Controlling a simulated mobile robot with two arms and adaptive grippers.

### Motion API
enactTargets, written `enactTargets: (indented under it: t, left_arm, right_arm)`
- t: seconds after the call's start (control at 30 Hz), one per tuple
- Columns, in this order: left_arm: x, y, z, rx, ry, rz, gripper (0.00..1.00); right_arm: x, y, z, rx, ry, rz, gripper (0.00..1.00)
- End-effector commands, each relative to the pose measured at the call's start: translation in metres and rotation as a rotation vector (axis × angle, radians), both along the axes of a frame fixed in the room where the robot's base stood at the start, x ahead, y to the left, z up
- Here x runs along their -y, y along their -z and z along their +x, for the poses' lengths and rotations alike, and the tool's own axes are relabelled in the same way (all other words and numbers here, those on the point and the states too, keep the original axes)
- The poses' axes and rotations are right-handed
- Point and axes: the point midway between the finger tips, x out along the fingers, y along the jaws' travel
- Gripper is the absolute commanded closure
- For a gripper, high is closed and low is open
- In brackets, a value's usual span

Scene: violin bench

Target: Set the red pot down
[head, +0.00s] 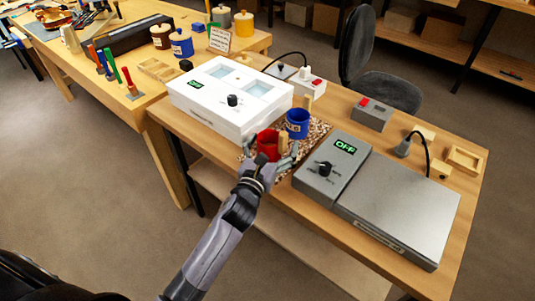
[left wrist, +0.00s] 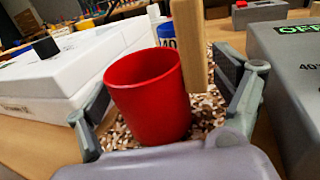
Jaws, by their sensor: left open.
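The red pot (head: 267,143) stands on a speckled brown mat (head: 317,131) between the white box and the grey hot plate. In the left wrist view the red pot (left wrist: 148,95) is between my two open fingers, with a visible gap to the right finger. A wooden handle (left wrist: 188,45) rises at its right side. The pot looks nearly upright, and its base is partly hidden by my gripper body. My left gripper (head: 271,158) is open around the pot. A blue pot (head: 297,122) with a wooden handle stands just behind it on the mat. My right gripper is not seen.
A white box with two windows (head: 230,97) stands left of the mat. A grey control unit (head: 332,167) reading OFF and a flat grey plate (head: 398,207) stand to the right. A small grey box with a red switch (head: 371,114) is behind.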

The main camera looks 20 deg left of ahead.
Motion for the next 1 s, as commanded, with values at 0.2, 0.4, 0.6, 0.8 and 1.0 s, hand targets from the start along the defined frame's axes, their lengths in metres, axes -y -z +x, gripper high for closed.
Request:
enactTargets:
  t: [0.2, 0.4, 0.6, 0.8, 1.0]
  left_arm:
    - [-0.001, 0.0, -0.035, -0.004, 0.001, -0.001, 0.12]
    - [-0.003, 0.002, -0.077, -0.003, 0.0, -0.002, 0.12]
    - [-0.004, 0.002, -0.107, -0.002, 0.0, -0.002, 0.12]
    - [-0.005, 0.0, -0.119, -0.001, 0.0, 0.0, 0.12]
    - [-0.005, 0.0, -0.12, 0.0, 0.0, 0.0, 0.12]
  right_arm:
    - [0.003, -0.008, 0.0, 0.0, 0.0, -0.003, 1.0]
    - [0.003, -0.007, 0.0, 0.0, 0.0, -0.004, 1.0]
    - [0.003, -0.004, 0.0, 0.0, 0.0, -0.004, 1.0]
    - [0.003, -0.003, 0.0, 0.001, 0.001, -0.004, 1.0]
    - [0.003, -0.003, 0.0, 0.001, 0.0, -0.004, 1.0]
